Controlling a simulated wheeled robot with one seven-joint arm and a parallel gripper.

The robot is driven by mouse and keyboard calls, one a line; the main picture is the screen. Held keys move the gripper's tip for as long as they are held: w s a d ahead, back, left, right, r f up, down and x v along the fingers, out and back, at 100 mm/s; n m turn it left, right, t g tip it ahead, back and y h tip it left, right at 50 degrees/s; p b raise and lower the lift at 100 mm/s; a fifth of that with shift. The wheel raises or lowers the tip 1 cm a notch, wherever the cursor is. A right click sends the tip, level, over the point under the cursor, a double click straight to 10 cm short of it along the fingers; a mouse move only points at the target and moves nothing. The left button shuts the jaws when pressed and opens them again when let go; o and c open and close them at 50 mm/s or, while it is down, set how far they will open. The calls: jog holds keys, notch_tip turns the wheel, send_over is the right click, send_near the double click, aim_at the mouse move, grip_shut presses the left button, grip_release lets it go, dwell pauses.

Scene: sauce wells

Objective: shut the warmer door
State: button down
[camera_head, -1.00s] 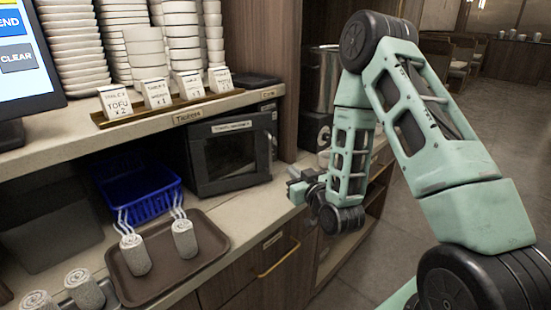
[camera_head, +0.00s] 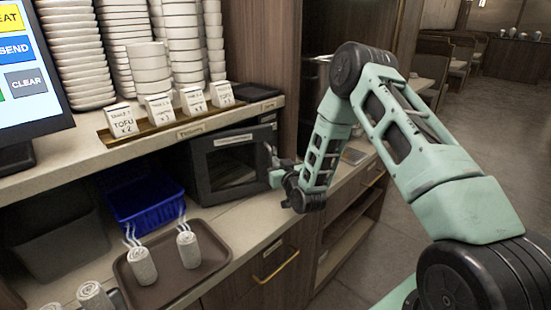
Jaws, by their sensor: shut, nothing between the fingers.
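The warmer is a black box on the counter under the shelf. Its door (camera_head: 231,168) has a dark window, a black frame and a pale label strip along the top. A dark part of the warmer body (camera_head: 267,119) shows behind the door's upper right corner. The door looks a little ajar, but I cannot tell how wide the gap is. My gripper (camera_head: 271,160) is shut and empty at the door's right edge. I cannot tell whether its fingertips touch the door.
A tray (camera_head: 207,268) with two rolled towels stands in front of the warmer. A blue basket (camera_head: 144,203) sits left of it. The shelf (camera_head: 90,152) above holds stacked bowls and order cards. A drawer handle (camera_head: 276,266) juts out below the counter. The floor at right is clear.

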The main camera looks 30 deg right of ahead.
jog(key=shift+w, duration=0.25)
jog(key=w+n+y+b, duration=0.1)
jog(key=w+y+b, duration=0.1)
jog(key=w+b, duration=0.3)
jog(key=shift+w+d+n+y, duration=0.3)
jog(key=shift+w+d, duration=0.15)
jog(key=shift+w, duration=0.4)
jog(key=shift+s, duration=0.1)
